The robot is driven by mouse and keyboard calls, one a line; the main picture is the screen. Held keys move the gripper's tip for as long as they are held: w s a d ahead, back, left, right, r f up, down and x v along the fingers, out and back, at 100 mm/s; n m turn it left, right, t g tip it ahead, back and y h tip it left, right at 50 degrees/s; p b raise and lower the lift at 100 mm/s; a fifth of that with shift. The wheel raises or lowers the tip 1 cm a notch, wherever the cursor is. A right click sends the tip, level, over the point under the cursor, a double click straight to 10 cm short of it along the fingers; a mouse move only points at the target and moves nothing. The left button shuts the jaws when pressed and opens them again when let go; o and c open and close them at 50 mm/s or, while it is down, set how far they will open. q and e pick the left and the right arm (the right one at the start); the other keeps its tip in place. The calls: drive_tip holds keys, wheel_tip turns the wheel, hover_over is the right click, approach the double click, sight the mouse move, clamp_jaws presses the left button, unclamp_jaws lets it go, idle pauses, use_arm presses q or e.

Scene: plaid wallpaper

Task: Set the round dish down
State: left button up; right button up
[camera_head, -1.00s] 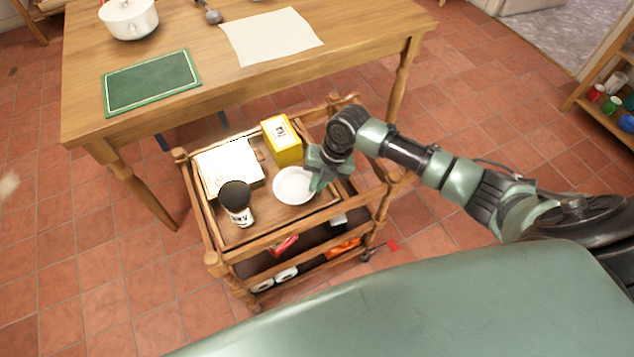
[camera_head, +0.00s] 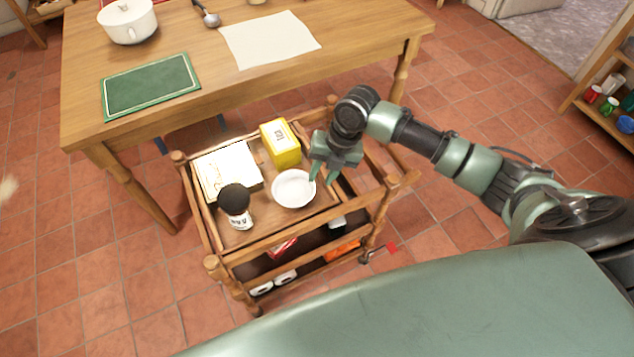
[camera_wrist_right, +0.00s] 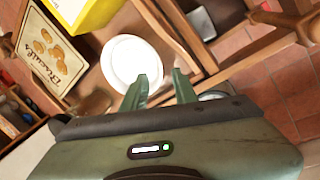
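The round dish (camera_head: 293,188) is white and shallow. It lies flat on the upper tray of the wooden cart (camera_head: 243,238). In the right wrist view the dish (camera_wrist_right: 128,62) sits just beyond the fingers. My right gripper (camera_head: 322,179) is above the cart at the right edge of the dish. Its two green fingers (camera_wrist_right: 161,82) stand apart with nothing between them, so it is open. Whether a fingertip still touches the rim is hard to tell. My left gripper is not in view.
On the cart tray, a yellow box (camera_head: 281,143), a pale biscuit box (camera_head: 228,171) and a dark-topped jar (camera_head: 236,207) stand around the dish. The wooden table (camera_head: 216,70) is behind the cart. Goods sit on the cart's lower shelf.

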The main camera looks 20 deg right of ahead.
drive_tip(key=v, duration=0.6)
drive_tip(key=shift+s+r, duration=0.1)
